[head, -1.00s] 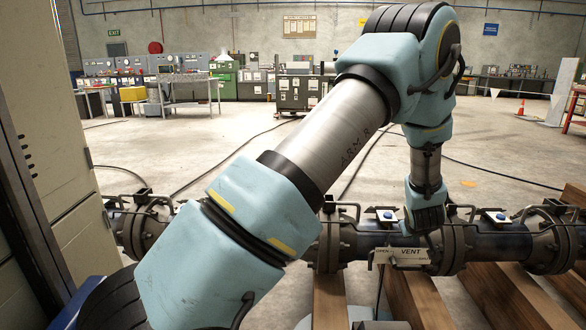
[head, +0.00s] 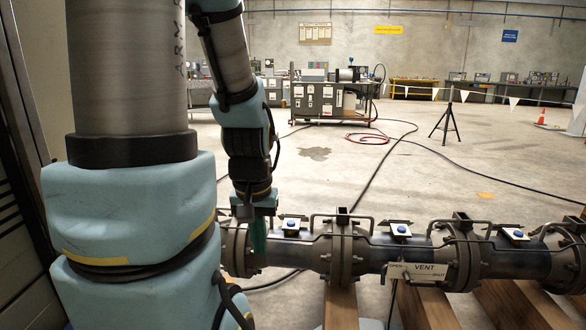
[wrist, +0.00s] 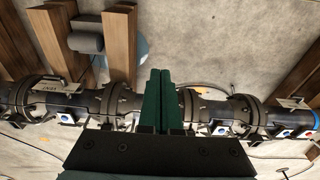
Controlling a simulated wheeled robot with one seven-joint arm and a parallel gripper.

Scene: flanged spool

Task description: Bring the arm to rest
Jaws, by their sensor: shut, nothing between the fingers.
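My gripper (head: 258,236) points down at the left part of the flanged pipe (head: 378,254) in the head view. Its green fingers overlap the pipe there; I cannot tell whether they touch it. In the wrist view the two fingers (wrist: 158,100) stand side by side, shut with nothing held. The pipe runs across behind them, and the fingers hide part of it.
A black tripod (head: 446,122) and a bench (head: 330,102) stand farther back. Cables cross the open concrete floor.

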